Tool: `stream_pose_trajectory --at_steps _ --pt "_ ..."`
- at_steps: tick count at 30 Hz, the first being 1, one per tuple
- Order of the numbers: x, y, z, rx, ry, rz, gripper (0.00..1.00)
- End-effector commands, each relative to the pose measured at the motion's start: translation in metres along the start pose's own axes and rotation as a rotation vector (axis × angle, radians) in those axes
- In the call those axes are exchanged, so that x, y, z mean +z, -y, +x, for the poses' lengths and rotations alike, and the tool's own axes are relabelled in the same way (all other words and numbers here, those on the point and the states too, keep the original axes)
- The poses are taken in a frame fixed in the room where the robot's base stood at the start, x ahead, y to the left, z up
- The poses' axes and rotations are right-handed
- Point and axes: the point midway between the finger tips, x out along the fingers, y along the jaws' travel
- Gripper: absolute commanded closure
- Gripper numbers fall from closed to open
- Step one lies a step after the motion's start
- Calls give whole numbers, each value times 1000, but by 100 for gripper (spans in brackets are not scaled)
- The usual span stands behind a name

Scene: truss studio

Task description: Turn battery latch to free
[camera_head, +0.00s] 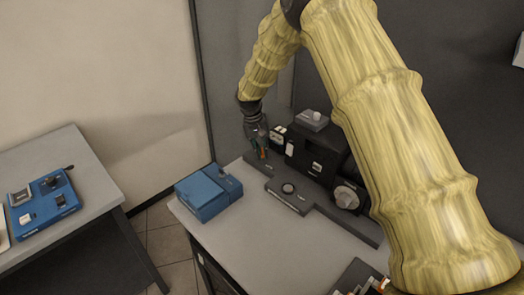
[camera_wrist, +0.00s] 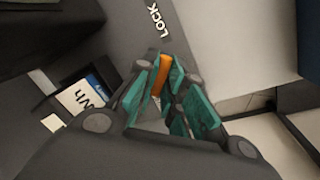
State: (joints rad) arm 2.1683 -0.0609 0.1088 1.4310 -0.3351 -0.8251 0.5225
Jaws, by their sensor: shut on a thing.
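My gripper (camera_head: 259,146) is at the left side of a black camera-like device (camera_head: 318,155) on the grey table. In the wrist view, my gripper (camera_wrist: 175,100) has teal finger pads closed on a small orange piece, the battery latch (camera_wrist: 161,76). A white and blue label (camera_wrist: 82,98) shows on the device to the left of the fingers. The latch's exact angle is hard to tell.
A blue box (camera_head: 208,192) sits on the table's left corner. A low dark block with a round knob (camera_head: 289,190) lies in front of the device. A second table at left holds a blue control panel (camera_head: 42,203).

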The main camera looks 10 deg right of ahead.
Motion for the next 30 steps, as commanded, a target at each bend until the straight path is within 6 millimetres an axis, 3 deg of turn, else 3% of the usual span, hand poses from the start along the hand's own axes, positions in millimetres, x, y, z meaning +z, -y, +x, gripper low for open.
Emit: stream_pose_trajectory --at_steps 18,30 --pt "0 1 -2 0 -113 -540 100" --pt "0 2 -4 0 -153 -725 100"
